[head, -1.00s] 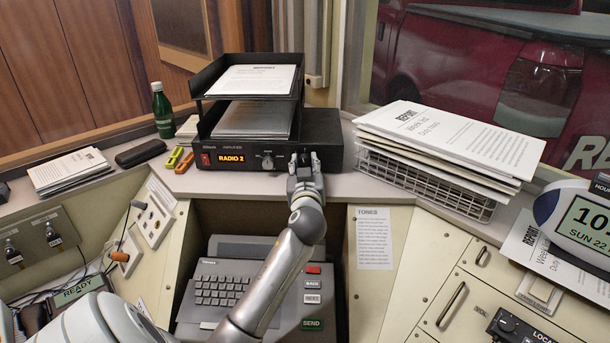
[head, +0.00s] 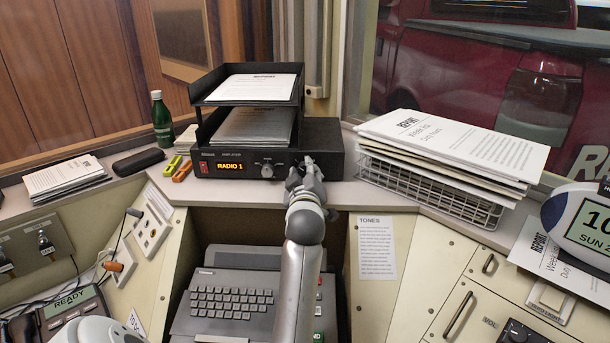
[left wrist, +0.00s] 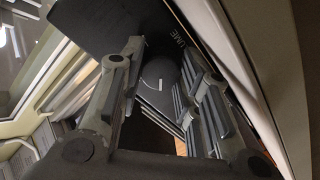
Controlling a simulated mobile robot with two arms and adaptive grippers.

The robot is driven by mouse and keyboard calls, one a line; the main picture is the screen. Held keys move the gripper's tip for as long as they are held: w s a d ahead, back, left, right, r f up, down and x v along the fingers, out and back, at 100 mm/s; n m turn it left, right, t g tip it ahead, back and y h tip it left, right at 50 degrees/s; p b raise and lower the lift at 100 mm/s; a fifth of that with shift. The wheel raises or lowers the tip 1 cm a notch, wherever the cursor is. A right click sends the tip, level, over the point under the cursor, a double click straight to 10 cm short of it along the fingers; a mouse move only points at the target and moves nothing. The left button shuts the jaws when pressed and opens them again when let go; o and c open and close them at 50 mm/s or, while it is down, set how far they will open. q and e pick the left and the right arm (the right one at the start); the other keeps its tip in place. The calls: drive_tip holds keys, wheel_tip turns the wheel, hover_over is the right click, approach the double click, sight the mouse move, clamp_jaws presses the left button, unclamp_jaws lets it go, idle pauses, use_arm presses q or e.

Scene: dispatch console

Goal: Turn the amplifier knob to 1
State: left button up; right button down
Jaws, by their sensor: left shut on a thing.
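The black amplifier (head: 215,154) stands on the ledge, its orange display (head: 237,167) reading "RADIO 1". A round knob (head: 267,170) right of the display is uncovered. My left gripper (head: 303,170) is at the right end of the amplifier front. In the left wrist view, my left gripper (left wrist: 165,88) has its fingers on either side of a dark round knob (left wrist: 160,72) with a white pointer line, and is shut on it. Letters ending in "UME" show beside that knob. In the head view the gripper hides this knob. My right gripper is not in view.
A two-tier paper tray (head: 247,101) stands on the amplifier. A wire basket (head: 425,191) with stacked papers is close on the right. A green bottle (head: 161,120) and markers (head: 182,171) are to the left. A keyboard unit (head: 232,300) lies below.

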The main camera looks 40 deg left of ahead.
use_arm(q)
drive_tip(key=shift+f, duration=0.1)
drive_tip(key=o, duration=1)
